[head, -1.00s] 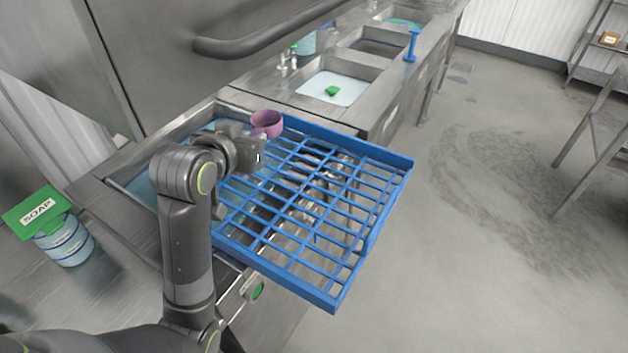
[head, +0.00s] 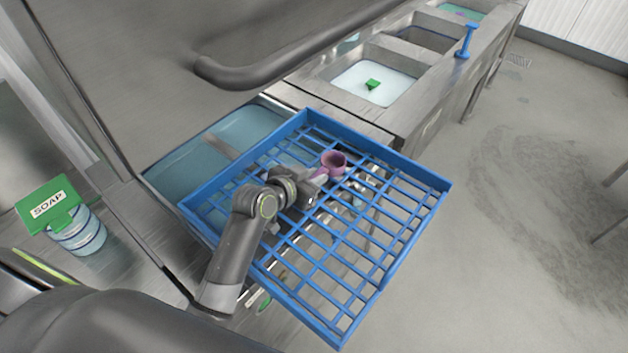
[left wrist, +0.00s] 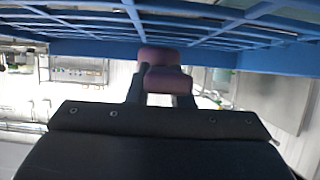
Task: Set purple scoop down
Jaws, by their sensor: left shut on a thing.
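The purple scoop (head: 333,163) is over the upper middle part of the blue rack (head: 432,181) in the head view, its round cup facing up. My left gripper (head: 318,180) is shut on the scoop, just below and left of the cup. In the left wrist view the purple scoop (left wrist: 165,78) sits between the dark fingers, with the blue rack (left wrist: 190,49) close by. I cannot tell whether the scoop touches the rack's bars. My right gripper is not in view.
A sink with a green block (head: 373,84) is beyond the rack, and a blue handled tool (head: 466,42) stands on the counter edge. The rest of the rack looks empty. Open floor lies to the right.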

